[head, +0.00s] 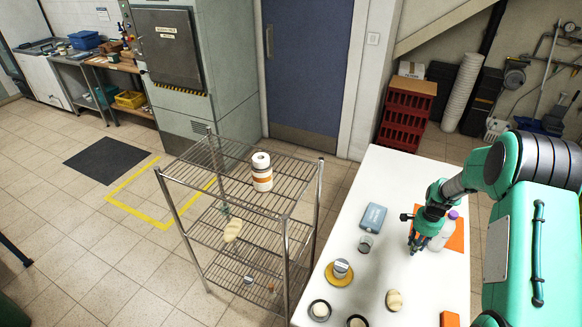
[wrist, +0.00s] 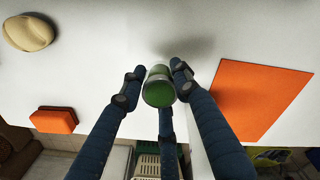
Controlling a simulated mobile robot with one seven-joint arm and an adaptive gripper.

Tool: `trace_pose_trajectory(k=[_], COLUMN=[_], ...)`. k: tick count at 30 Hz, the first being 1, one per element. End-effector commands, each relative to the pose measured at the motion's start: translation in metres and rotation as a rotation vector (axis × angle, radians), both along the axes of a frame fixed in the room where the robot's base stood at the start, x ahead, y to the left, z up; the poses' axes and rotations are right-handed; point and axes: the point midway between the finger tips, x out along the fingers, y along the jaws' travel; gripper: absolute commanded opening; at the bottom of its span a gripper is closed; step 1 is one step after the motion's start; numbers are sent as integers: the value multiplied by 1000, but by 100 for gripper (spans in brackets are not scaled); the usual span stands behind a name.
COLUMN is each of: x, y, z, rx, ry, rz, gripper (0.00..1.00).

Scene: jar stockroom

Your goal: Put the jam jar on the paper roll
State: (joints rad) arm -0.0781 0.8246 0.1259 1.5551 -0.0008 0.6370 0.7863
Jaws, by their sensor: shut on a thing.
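My gripper (head: 416,243) is low over the white table in the head view, shut on a small greenish, glassy jar (wrist: 158,88), which I take to be the jam jar. In the wrist view the jar sits between my dark blue fingers, its green round end facing the camera. In the head view my fingers mostly hide it, and I cannot tell whether it touches the table. The paper roll (head: 262,172), white with an orange-brown band, stands upright on the top shelf of the wire rack, left of the table and apart from my gripper.
The wire rack (head: 188,176) stands left of the table (head: 376,182).

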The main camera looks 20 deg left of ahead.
Motion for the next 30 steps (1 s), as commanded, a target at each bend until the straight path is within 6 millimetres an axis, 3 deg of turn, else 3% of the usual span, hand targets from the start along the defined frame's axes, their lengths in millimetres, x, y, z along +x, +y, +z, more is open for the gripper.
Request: trace_pose_trajectory(k=[5, 11, 20, 30], x=[1, -2, -19, -58], y=[17, 59, 153, 258], z=[14, 47, 118, 203], rx=[0, 1, 0, -1], ry=[-3, -4, -6, -6], rz=[47, 172, 460, 800], gripper=[3, 3, 3, 3])
